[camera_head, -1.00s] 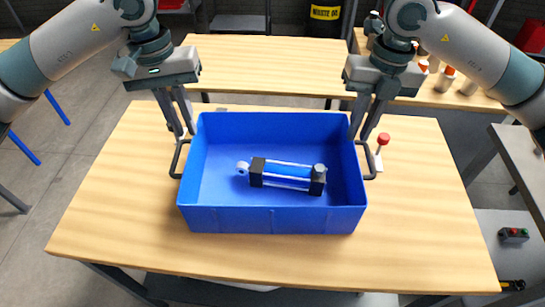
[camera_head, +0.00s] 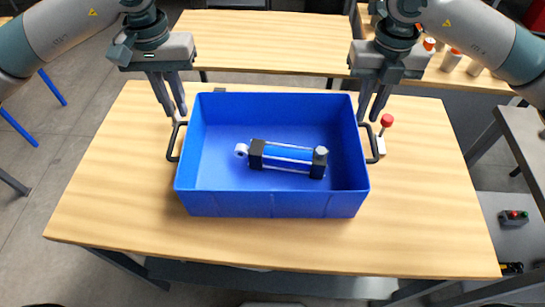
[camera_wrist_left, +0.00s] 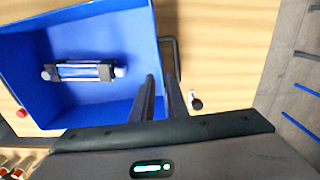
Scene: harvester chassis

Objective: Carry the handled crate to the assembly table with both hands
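The blue handled crate (camera_head: 272,205) sits level on the wooden table, with a blue-and-black cylinder part (camera_head: 288,158) lying inside. Its dark left handle (camera_head: 171,146) and right handle (camera_head: 377,146) stick out from the sides. My left gripper (camera_head: 174,114) is open, its fingers pointing down at the top of the left handle. My right gripper (camera_head: 369,120) is open, its fingertips at the top of the right handle. In the left wrist view the parted fingers (camera_wrist_left: 161,77) lie by the crate's wall (camera_wrist_left: 155,20) and handle (camera_wrist_left: 177,50). I cannot tell whether they touch.
The near table (camera_head: 120,215) has free room around the crate. A red-topped item (camera_head: 386,121) stands close beside the right handle. A second wooden table (camera_head: 265,40) lies behind across a gap. A side bench (camera_head: 510,150) is at the right.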

